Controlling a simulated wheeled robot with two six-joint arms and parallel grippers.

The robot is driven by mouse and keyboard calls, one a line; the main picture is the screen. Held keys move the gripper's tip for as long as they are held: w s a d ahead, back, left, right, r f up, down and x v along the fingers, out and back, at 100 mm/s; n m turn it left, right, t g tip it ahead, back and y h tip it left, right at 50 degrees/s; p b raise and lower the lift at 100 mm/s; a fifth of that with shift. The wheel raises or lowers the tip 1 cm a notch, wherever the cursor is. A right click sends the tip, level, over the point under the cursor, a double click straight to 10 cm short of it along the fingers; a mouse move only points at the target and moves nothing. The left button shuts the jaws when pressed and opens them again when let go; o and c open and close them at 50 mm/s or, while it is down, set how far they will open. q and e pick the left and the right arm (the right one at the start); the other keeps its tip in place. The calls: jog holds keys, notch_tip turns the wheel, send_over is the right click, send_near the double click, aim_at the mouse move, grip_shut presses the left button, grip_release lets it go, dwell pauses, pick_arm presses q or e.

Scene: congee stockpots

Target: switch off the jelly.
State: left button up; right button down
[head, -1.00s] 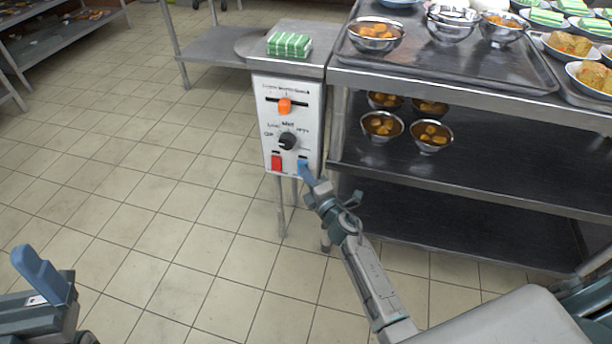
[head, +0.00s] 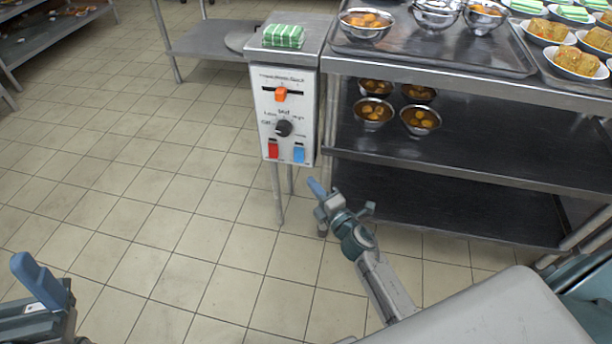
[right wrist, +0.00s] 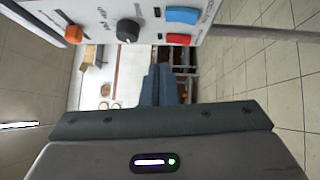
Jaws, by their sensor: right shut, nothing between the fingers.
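A white control panel (head: 300,103) on a metal stand carries an orange slider (head: 281,94), a dark round knob (head: 284,128), a red switch (head: 273,150) and a blue switch (head: 299,154). The right wrist view shows the slider (right wrist: 73,33), knob (right wrist: 127,31), blue switch (right wrist: 182,15) and red switch (right wrist: 178,39). My right gripper (head: 317,187) is shut and empty, below the blue switch and apart from the panel. My left gripper (head: 40,280) is at the left edge, far from the panel; its finger gap is unclear. Nothing in view is clearly marked as jelly.
A green striped package (head: 283,36) sits on top of the stand. A metal shelf cart (head: 450,75) beside it on the right holds bowls and plates. Its lower shelf (head: 470,150) has several bowls. The tiled floor to the left is open.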

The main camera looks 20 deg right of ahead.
jog(key=shift+v, duration=1.05)
jog(key=shift+r, duration=0.15)
